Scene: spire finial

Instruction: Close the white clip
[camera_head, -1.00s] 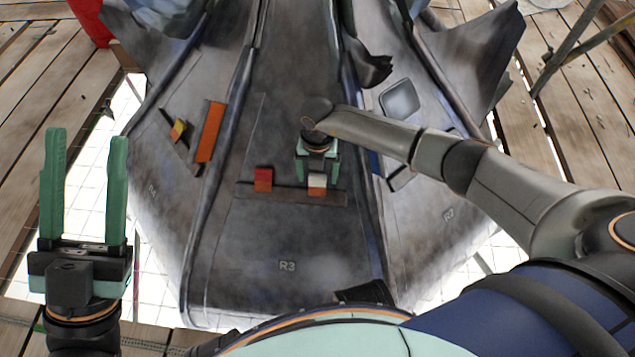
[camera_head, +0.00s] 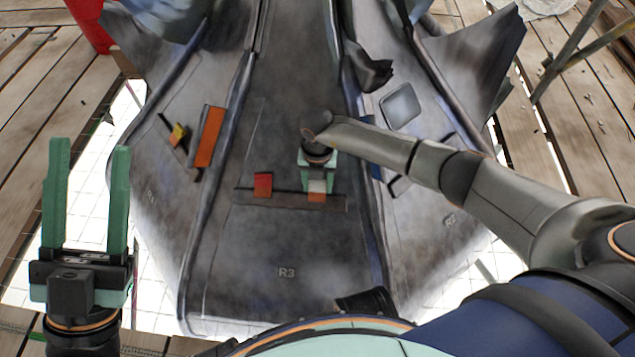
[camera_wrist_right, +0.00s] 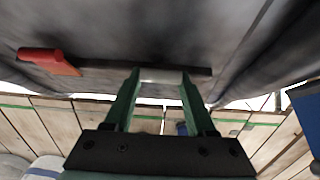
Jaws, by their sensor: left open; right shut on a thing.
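The white clip (camera_head: 317,186) is a small white block above an orange patch, on a dark strip (camera_head: 225,193) low on the grey panel marked R3. In the right wrist view the white clip (camera_wrist_right: 161,75) shows between my fingertips. My right gripper (camera_head: 318,184) reaches down over the clip and is shut on it. Its fingers (camera_wrist_right: 160,78) stand either side of the white part in the right wrist view. The arm and wrist hide the area above the clip. My left gripper (camera_head: 90,147) is open and empty at the far left, away from the panel.
A red clip (camera_head: 263,185) sits on the same strip, left of the white one; it also shows in the right wrist view (camera_wrist_right: 42,56). An orange plate (camera_head: 209,136) and a yellow-orange clip (camera_head: 178,134) are on the left panel. Wooden planks (camera_head: 35,95) surround the spire.

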